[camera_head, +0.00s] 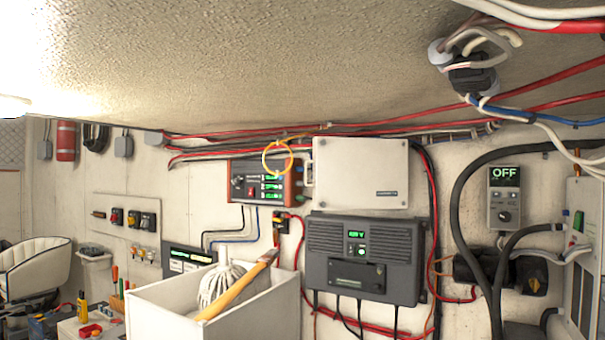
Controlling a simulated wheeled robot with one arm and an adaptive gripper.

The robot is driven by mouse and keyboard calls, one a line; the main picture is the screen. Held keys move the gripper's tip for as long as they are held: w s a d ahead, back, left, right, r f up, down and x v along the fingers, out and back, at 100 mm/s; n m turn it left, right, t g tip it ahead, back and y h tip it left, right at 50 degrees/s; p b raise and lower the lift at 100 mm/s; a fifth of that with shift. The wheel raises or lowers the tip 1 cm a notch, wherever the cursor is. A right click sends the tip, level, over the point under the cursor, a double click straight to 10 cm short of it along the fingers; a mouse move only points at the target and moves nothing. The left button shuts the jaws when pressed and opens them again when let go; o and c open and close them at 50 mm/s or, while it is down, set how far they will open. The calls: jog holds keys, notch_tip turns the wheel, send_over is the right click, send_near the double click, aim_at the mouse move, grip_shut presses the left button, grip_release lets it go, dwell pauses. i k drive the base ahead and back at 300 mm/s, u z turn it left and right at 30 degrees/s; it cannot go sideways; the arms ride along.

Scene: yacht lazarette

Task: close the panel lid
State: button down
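A red-orange instrument panel (243,180) with green displays and a dark face hangs on the back wall, its face uncovered. Just to its right is a flat, cream-white rectangular plate (360,172) with rounded corners and small screws. It looks like a lid standing open beside the panel, but I cannot tell for sure whether it is hinged to it. Small fittings show between the two. A yellow cable loop (278,157) hangs over the panel's upper right part. My gripper is not in view.
A dark grey charger unit (361,255) sits directly below the white plate. A white bin (225,305) holding a mop with a wooden handle (240,287) stands in front, below the panel. Red cables run above; thick black cables and an OFF-display box (504,197) are at right.

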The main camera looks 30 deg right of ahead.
aim_at(350, 173)
jog(key=u, duration=0.4)
jog(key=i, duration=1.2)
jog(key=z, duration=0.7)
